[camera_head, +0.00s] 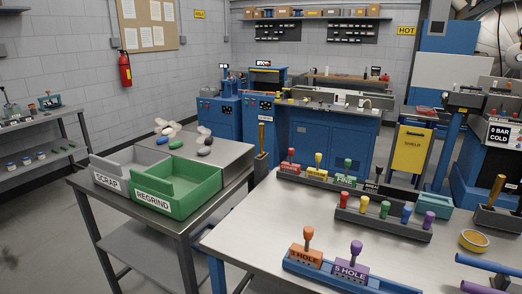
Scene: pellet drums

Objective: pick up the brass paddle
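Two upright brass-coloured pieces are in view, and I cannot tell which one is the brass paddle. One brass-coloured piece (497,189) stands in a dark grey holder (492,219) at the right of the near metal table. The other brass-coloured piece (261,136) stands in a narrow grey holder (261,166) beyond the near table, beside the side table. The lower ends of both are hidden in their holders. Neither of my grippers shows in this view.
The near table (245,238) carries a blue rack (340,282) with "5 HOLE" blocks, racks of coloured knobs (383,222), a yellow ring (474,240) and blue and purple rods (488,265). SCRAP (112,184) and REGRIND (165,203) bins sit on the side table. The near table's left-centre is clear.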

